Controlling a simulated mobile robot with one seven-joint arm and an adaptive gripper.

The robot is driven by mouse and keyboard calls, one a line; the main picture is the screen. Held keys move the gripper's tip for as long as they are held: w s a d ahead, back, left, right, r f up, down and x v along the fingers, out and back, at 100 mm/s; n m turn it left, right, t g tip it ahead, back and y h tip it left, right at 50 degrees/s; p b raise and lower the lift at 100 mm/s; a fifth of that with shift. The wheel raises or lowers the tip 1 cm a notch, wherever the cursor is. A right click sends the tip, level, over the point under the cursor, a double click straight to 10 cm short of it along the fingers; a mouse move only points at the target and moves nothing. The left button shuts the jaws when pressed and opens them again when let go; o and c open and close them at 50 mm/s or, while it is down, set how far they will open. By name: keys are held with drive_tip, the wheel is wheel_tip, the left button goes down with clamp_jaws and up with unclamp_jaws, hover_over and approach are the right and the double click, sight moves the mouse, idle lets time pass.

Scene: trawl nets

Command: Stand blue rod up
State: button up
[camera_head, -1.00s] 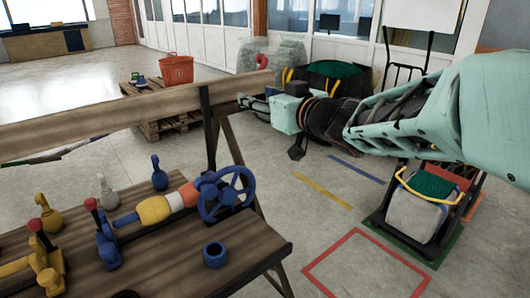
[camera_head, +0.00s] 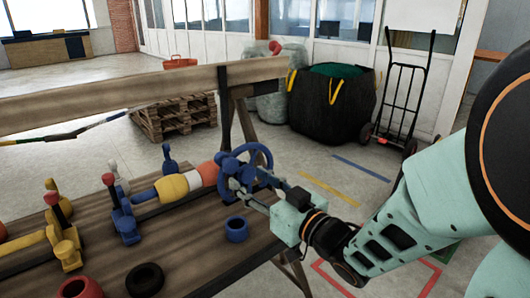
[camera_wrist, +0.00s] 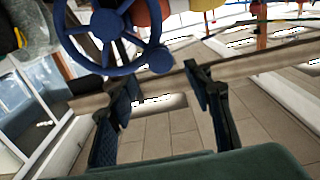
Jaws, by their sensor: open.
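No separate blue rod stands out clearly. A blue shaft end (camera_head: 145,195) lies level on the bench, in line with a yellow, white and orange body and a blue handwheel (camera_head: 231,153). A blue base with a red-tipped lever (camera_head: 125,222) stands left of it, and a blue upright piece (camera_head: 169,160) stands behind. My gripper (camera_head: 248,186) is open and empty, in front of the wheel's right side. In the wrist view, my open fingers (camera_wrist: 160,88) are apart, with the wheel (camera_wrist: 107,25) and its round knob (camera_wrist: 159,60) beyond, at upper left.
A blue ring (camera_head: 236,230), a black ring (camera_head: 145,280) and a red ring (camera_head: 80,288) sit along the bench's front. A wooden beam (camera_head: 100,95) runs behind. Yellow fittings (camera_head: 65,245) stand at left. A black bag (camera_head: 330,105) and hand truck (camera_head: 400,100) stand on the floor.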

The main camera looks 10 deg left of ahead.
sight(233, 167)
drive_tip(key=b+x, duration=0.1)
drive_tip(key=x, duration=0.7)
drive_tip(key=shift+w+a, duration=0.25)
drive_tip(key=shift+c, duration=0.5)
clamp_jaws()
